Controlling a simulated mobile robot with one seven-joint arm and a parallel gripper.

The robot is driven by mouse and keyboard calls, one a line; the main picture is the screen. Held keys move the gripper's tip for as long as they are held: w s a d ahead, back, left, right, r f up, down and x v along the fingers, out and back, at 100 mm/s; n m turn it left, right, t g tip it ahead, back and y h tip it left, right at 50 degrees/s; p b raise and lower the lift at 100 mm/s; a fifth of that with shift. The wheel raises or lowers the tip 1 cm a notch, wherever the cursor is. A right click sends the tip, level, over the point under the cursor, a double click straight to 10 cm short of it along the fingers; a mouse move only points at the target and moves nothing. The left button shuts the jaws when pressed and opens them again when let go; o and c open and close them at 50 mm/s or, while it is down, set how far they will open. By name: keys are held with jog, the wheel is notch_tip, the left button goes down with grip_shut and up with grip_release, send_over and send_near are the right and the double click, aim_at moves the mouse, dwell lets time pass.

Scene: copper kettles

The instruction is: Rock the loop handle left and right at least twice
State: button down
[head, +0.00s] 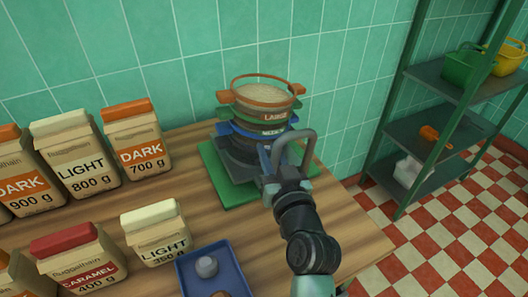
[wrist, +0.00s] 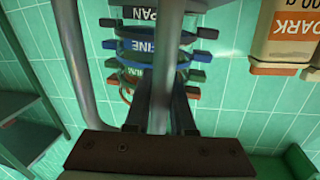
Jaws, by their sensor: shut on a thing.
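The grey loop handle (head: 296,142) is an upside-down U at the front right of a stack of round sieves (head: 262,97). In the wrist view one bar of the loop handle (wrist: 168,50) runs between my fingers, and its other bar stands at left. My gripper (head: 270,184) is shut on the near bar; it also shows in the wrist view (wrist: 160,112). The sieves have orange, green and blue rings, and the top one holds pale grains. The stack's base stands on a green mat (head: 236,194). The handle's lower end is hidden behind my gripper.
Paper bags stand at left, including a DARK 700 g bag (head: 138,142) and a LIGHT bag (head: 157,232). A blue tray (head: 186,270) lies at the front. Metal shelves (head: 436,142) stand at right beyond the wooden table's edge. A tiled wall is close behind.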

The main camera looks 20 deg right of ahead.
jog(key=c, duration=0.8)
grip_release()
jog(key=shift+o, duration=0.2)
jog(key=shift+s, duration=0.1)
jog(key=s+a+b, duration=0.1)
jog(key=s+a, duration=0.1)
jog(key=s, duration=1)
jog(key=shift+s+r, duration=0.3)
jog(key=shift+r, duration=0.05)
